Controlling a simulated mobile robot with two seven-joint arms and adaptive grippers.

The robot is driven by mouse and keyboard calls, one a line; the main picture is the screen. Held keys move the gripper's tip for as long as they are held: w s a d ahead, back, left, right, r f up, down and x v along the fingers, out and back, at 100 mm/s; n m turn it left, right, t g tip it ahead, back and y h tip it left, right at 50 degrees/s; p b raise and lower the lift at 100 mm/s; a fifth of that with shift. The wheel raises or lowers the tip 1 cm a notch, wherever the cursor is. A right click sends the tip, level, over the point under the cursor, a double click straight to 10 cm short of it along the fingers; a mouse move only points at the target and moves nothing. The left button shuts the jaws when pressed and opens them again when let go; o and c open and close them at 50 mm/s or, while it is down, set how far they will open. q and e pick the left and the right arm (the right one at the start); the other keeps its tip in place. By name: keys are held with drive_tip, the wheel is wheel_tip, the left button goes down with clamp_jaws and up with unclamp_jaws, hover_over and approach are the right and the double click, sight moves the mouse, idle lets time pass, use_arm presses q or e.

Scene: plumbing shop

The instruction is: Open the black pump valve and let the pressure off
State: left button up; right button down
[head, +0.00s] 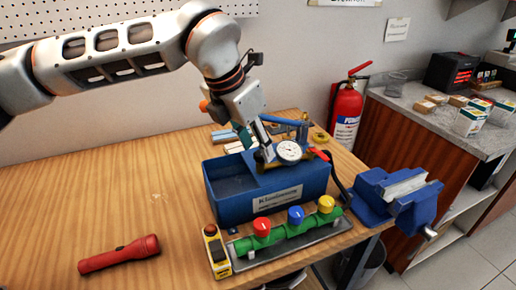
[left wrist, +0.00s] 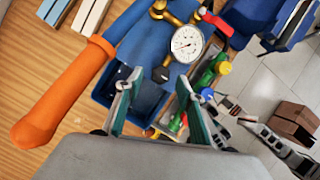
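The blue test pump (head: 222,208) stands on the wooden bench, with a white-faced pressure gauge (head: 289,151) on its brass fittings. In the left wrist view the gauge (left wrist: 186,43) lies just above a small black knob (left wrist: 160,74), which looks like the pump valve. My left gripper (head: 264,146) points down at the fittings from the left; in the head view it hides most of the knob. In the left wrist view the left gripper (left wrist: 158,100) is open, with the knob showing between and just beyond its fingertips. Contact cannot be told. My right gripper is not in view.
The pump's lever has an orange grip (left wrist: 68,92), close to the left gripper. A blue vise (head: 398,200) stands right. The bench's left side is clear.

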use_arm(q)
drive_tip(key=shift+x, duration=0.85)
clamp_jaws()
